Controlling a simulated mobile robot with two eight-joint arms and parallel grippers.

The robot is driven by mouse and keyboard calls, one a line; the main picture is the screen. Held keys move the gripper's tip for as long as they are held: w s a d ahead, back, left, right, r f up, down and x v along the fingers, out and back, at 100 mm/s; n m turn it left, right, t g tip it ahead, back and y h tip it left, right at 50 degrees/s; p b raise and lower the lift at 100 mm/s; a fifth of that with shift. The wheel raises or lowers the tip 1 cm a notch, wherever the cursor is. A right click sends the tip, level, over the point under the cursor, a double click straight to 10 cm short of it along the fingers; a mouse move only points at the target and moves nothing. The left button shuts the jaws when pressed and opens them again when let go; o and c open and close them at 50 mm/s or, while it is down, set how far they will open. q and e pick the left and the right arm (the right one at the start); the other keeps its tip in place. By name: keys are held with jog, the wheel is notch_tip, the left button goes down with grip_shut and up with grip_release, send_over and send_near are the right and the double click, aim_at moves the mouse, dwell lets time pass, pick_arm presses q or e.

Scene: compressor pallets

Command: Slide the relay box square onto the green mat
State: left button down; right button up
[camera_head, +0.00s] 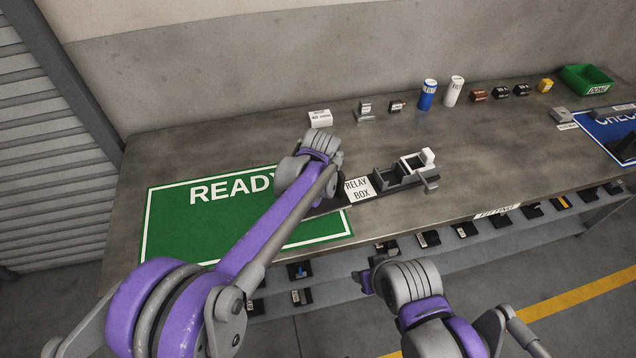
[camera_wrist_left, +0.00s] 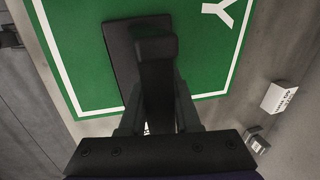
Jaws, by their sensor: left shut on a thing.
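The relay box (camera_head: 358,187) is a long dark tray with a white "RELAY BOX" label and open compartments at its right end. Its left end lies over the right border of the green mat (camera_head: 190,225), marked "READY"; its right part is on bare table. In the left wrist view, the dark end of the box (camera_wrist_left: 120,45) lies on the green mat (camera_wrist_left: 85,60). My left gripper (camera_wrist_left: 155,85) is shut on a dark upright handle of the box. In the head view the arm hides most of this grip. My right gripper (camera_head: 364,279) is off the table's front edge, its jaws unclear.
A white labelled block (camera_head: 320,118), a blue canister (camera_head: 427,96), a white canister (camera_head: 453,91) and several small parts stand along the back. A green bin (camera_head: 587,80) and blue mat (camera_head: 608,130) are at right. A lower shelf holds several dark parts.

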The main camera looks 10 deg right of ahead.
pick_arm(q)
jog(key=a, duration=0.9)
jog(key=shift+a+b, duration=0.1)
jog(key=shift+b, duration=0.3)
jog(key=shift+a+f+b, duration=0.1)
jog(key=shift+a+b, duration=0.25)
jog(key=shift+a, duration=8.15)
jog(key=c, duration=1)
grip_release()
jog(key=o, duration=0.5)
jog(key=shift+w+f, duration=0.1)
jog(key=shift+c, duration=0.2)
jog(key=shift+d, duration=0.1)
jog(key=v, duration=1.2)
